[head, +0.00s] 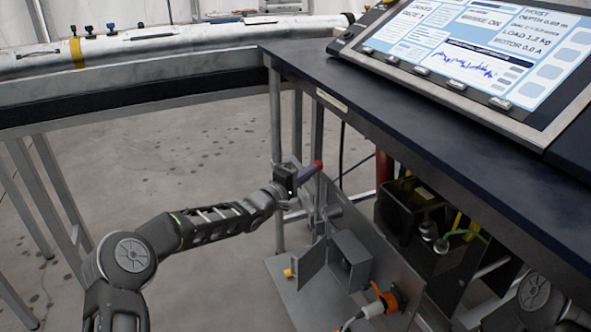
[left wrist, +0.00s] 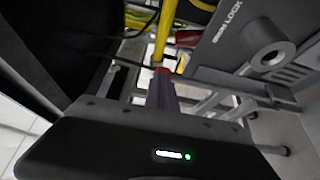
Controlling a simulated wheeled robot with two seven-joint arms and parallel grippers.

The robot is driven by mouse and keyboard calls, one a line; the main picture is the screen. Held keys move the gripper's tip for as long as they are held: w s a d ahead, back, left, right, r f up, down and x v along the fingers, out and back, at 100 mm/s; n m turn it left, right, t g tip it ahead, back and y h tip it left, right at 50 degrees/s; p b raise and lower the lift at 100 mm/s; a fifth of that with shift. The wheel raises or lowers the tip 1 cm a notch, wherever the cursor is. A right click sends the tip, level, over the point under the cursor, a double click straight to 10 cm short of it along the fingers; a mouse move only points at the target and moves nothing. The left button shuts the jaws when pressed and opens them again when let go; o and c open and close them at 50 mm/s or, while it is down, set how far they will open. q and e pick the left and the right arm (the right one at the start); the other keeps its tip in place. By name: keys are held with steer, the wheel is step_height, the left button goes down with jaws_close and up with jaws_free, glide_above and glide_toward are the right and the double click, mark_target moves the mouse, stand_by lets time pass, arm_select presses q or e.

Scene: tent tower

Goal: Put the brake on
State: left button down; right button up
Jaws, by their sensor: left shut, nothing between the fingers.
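My left gripper (head: 314,168) is shut and empty, its purple fingers ending in red at the tip. In the head view it is at the upper edge of a grey metal panel (head: 385,250) below the bench. In the left wrist view the closed fingers (left wrist: 162,85) point away from me, left of a grey plate (left wrist: 240,75) with a label ending in "LOCK" (left wrist: 232,22) and a round hub (left wrist: 272,55). A grey cylindrical part (head: 331,212) is just below the gripper in the head view. I cannot make out the brake lever clearly. My right gripper is out of view.
A dark bench (head: 400,110) with a tilted screen (head: 475,50) overhangs the panel. A grey box (head: 350,262) and an orange connector (head: 387,298) are on the panel. A black bin (head: 408,205) stands behind. A large pipe (head: 170,40) runs along the back. Floor on the left is clear.

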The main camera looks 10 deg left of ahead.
arm_select(q)
steer(key=shift+w+d+r, duration=0.2)
steer(key=shift+d+r, duration=0.15)
steer(key=shift+d, duration=0.05)
steer(key=shift+d+r, duration=0.1)
steer(key=shift+r, duration=0.1)
steer(key=f+p+v, duration=0.1)
steer(key=p+v, duration=0.1)
steer(key=v, duration=0.6)
stand_by(0.4)
